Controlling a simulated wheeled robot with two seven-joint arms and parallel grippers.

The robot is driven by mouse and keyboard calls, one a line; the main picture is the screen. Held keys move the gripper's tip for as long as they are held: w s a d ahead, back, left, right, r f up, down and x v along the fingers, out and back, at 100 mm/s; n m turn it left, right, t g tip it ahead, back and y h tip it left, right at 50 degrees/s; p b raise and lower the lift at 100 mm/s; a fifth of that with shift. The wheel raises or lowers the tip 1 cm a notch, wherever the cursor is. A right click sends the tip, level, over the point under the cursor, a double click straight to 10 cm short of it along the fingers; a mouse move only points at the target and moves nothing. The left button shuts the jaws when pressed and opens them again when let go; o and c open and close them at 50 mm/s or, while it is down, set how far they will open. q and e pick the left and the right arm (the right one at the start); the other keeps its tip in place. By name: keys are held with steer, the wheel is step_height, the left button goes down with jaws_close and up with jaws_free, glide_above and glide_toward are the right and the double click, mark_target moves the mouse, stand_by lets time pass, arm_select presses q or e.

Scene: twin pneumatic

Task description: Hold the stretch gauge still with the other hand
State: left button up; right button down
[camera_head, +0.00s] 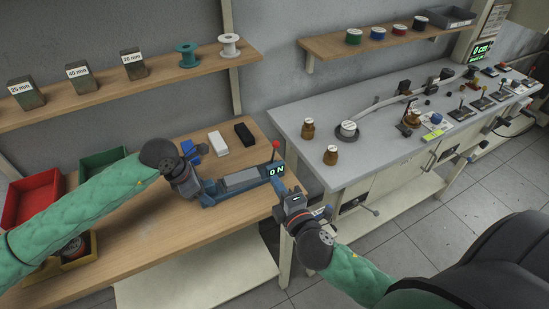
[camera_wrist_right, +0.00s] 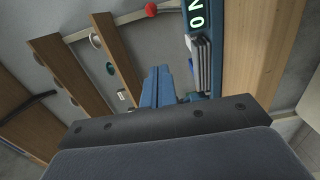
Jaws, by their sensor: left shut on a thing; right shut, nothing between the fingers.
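The stretch gauge (camera_head: 246,180) lies on the wooden bench. It is a long blue device with a grey top, a red knob and a display reading 0 N. My left gripper (camera_head: 204,189) is at its left end, shut on a part there; the hand mostly hides what is between the fingers. My right gripper (camera_head: 279,186) is shut and empty, close to the display end at the bench's right edge. In the right wrist view, my right fingertips (camera_wrist_right: 160,72) are together beside the blue gauge body (camera_wrist_right: 205,75). I cannot tell whether they touch it.
A white block (camera_head: 218,143), a black block (camera_head: 244,133) and a blue item (camera_head: 190,148) lie behind the gauge. Red (camera_head: 33,199) and green (camera_head: 102,160) bins stand at left. A shelf (camera_head: 150,78) hangs above. A grey workbench (camera_head: 330,118) with fittings stands right, across a gap.

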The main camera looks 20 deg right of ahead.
mark_target(276, 147)
steer(key=w, duration=1)
steer(key=shift+a, duration=0.1)
steer(key=shift+w+d, duration=0.3)
steer(key=shift+d, duration=0.65)
steer(key=shift+w+d+f, duration=0.1)
steer(key=shift+w+d, duration=0.15)
steer(key=shift+d, duration=0.7)
steer(key=shift+d+m, duration=0.4)
steer(key=shift+m, duration=0.6)
steer(key=shift+d, duration=0.5)
